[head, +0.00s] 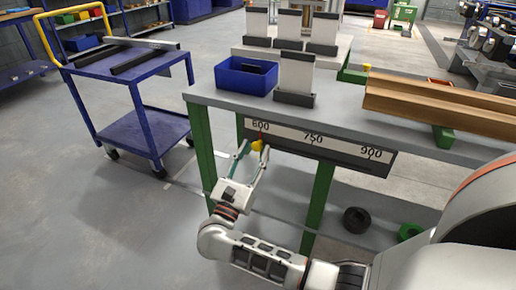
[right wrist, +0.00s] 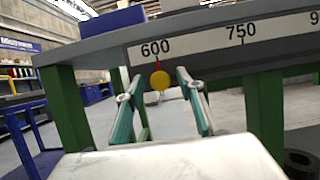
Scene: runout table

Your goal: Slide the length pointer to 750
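The length scale (head: 340,147) is a white strip on the runout table's front edge, marked 600, 750 and 900. The length pointer is a yellow knob (head: 257,145) with a thin red needle and stands at 600. In the right wrist view the knob (right wrist: 160,80) hangs just below the 600 label. My right gripper (head: 254,147) is open, its two green-sided fingers reaching up on either side of the knob. In the right wrist view (right wrist: 160,76) a gap shows between the knob and each finger. My left gripper is not in view.
The runout table (head: 350,115) carries a blue bin (head: 246,82), a grey-white upright block (head: 296,78) and brown beams (head: 440,103). A blue cart (head: 130,65) stands left. Green table legs (head: 318,200) stand under the scale. A black ring (head: 356,220) lies on the floor.

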